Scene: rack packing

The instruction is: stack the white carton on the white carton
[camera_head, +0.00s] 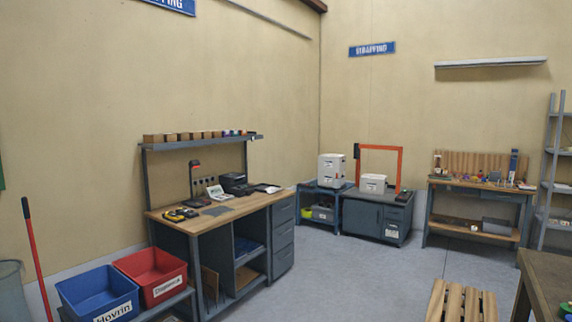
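Two white cartons appear to be stacked one on the other at the back: the upper carton (332,161) rests on the lower carton (331,180), on a low dark blue table (317,187). Another white carton (373,183) sits to their right, on a grey cabinet (362,213) under an orange arch (400,164). All are far away and small, so the seam in the stack is hard to make out. Neither of my grippers shows in this view.
A workbench (205,219) with a printer stands at left. Blue bin (98,297) and red bin (152,275) are in front of it. A cluttered bench (465,222) stands at right. A wooden pallet (461,302) and table corner (550,287) are near. The middle floor (375,270) is clear.

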